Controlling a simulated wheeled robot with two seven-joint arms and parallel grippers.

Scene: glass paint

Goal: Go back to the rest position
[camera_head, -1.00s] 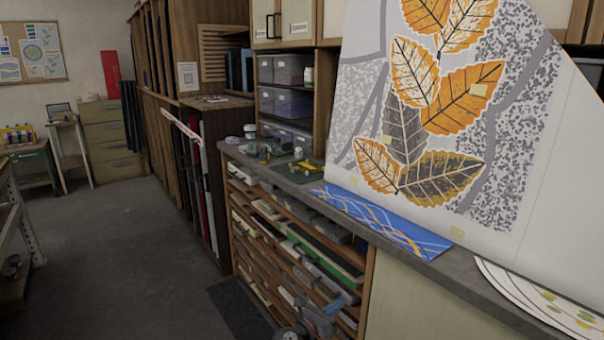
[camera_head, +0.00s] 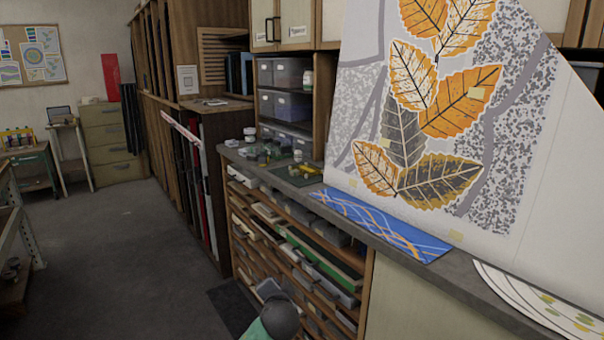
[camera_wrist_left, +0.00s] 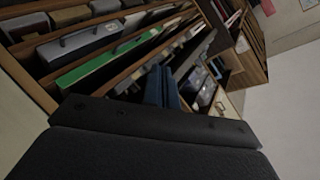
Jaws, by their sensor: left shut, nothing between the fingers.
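My left gripper (camera_wrist_left: 161,70) shows in the left wrist view as two blue fingers close together, past the dark body of my wrist. It is shut with nothing between the fingers. Behind it are the wooden shelf slots of the workbench. In the head view, a grey and teal part of my arm shows at the bottom edge, in front of the shelves (camera_head: 300,262). The left fingers cannot be made out there. My right gripper is in neither view.
A grey worktop (camera_head: 470,283) runs along the right, with a large leaf-patterned panel (camera_head: 440,120), a blue patterned sheet (camera_head: 382,223) and round white sheets (camera_head: 535,303) on it. Tall wooden racks (camera_head: 212,130) stand behind. The floor (camera_head: 110,240) at left is clear.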

